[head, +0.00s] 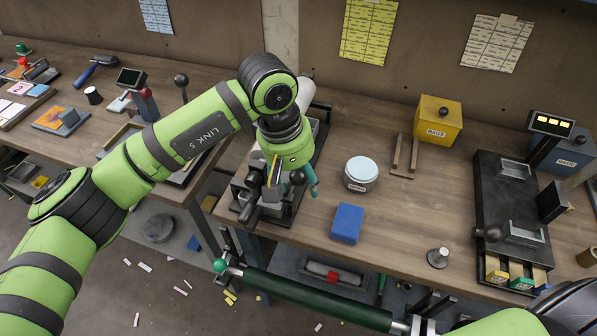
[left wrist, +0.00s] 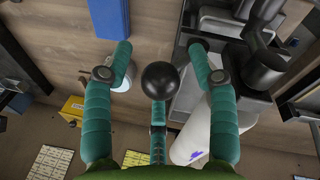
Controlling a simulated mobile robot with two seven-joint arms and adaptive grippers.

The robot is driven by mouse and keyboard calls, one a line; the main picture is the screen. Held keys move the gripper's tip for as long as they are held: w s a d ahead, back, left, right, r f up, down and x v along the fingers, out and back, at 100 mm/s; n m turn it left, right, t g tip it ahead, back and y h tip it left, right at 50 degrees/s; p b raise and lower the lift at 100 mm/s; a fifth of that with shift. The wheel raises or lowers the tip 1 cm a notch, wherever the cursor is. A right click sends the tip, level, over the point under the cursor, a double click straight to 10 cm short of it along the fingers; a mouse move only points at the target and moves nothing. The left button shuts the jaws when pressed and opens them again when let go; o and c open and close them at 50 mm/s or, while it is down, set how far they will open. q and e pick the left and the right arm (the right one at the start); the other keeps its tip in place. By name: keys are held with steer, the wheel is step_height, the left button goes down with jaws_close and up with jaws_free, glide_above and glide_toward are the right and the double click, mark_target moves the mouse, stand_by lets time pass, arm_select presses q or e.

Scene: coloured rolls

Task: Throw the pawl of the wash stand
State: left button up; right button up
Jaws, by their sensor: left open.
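The wash stand (head: 316,132) is a dark metal fixture at the left end of the right-hand table, largely hidden by my left arm and hand. In the left wrist view its grey and black metalwork (left wrist: 265,70) is at the upper right. A black ball knob (left wrist: 168,80), which seems to be the pawl's handle, shows between my fingers; its shaft is hidden. My left gripper (head: 292,178) is over the stand, teal fingers apart. In the left wrist view the gripper (left wrist: 160,48) is open, with the knob between its fingers; contact is not visible.
A white cylinder (left wrist: 190,145) lies close beside the fingers. On the table stand a round white tin (head: 361,174), a blue block (head: 347,223), a yellow box (head: 438,121) and a black fixture (head: 492,200). A dark green roller (head: 310,294) runs along the front.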

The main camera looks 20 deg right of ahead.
arm_select(q)
jaws_close()
steer(key=shift+w+f+b, duration=0.1)
steer(key=shift+f+b, duration=0.1)
steer(key=shift+b, duration=0.2)
steer(key=a+g+h+b, duration=0.1)
steer(key=h+b, duration=0.1)
steer(key=b, duration=0.2)
steer(key=w+a+g+h+b, duration=0.1)
steer(key=b, duration=0.3)
steer(key=shift+w+r+h+b, duration=0.1)
steer(key=shift+w+h+b, duration=0.1)
steer(key=shift+h+b, duration=0.2)
steer(key=shift+w+a+r+g+h+b, duration=0.1)
steer(key=shift+a+r+g+h+b, duration=0.15)
steer(key=shift+g+h+b, duration=0.25)
steer(key=shift+r, duration=0.15)
